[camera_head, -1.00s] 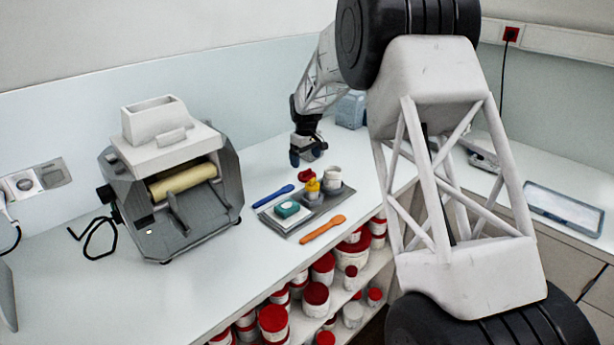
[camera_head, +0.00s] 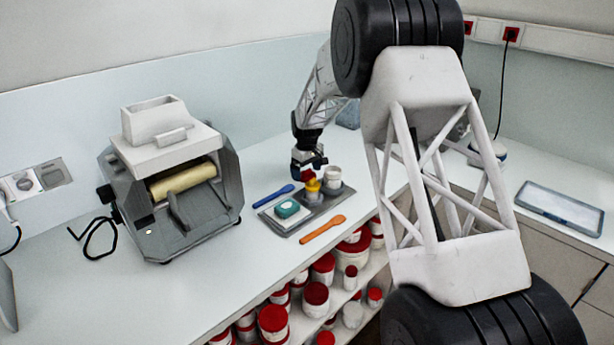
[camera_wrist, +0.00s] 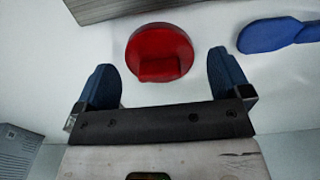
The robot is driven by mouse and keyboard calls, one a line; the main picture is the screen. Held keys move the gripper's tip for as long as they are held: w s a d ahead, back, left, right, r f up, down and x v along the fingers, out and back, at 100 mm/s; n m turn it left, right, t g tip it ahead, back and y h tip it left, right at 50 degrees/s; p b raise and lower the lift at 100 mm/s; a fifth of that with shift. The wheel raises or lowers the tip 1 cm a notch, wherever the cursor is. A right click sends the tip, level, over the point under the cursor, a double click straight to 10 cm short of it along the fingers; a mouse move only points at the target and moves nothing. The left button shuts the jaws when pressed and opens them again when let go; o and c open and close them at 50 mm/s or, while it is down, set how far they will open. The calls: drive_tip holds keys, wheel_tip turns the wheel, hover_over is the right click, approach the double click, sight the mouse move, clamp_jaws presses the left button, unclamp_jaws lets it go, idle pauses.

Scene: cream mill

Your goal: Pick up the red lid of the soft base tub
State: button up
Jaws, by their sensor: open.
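The red lid (camera_head: 307,175) lies on the white bench by the back edge of a grey tray. In the wrist view the red lid (camera_wrist: 160,45) is round with a raised block on top. My gripper (camera_head: 308,164) is just above and behind it in the head view. In the wrist view my gripper (camera_wrist: 161,62) is open, its two blue fingers to the left and right of the lid, with gaps on both sides. An open white tub (camera_head: 333,174) stands on the tray near the lid; I cannot tell whether it is the soft base tub.
The grey tray (camera_head: 302,230) also holds a yellow-topped item (camera_head: 313,186) and a teal item (camera_head: 287,208). A blue spatula (camera_head: 273,196) lies left of the lid, an orange one (camera_head: 322,229) in front. A roller mill (camera_head: 170,190) stands at left.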

drive_tip(key=shift+f, duration=0.4)
drive_tip(key=c, duration=0.8)
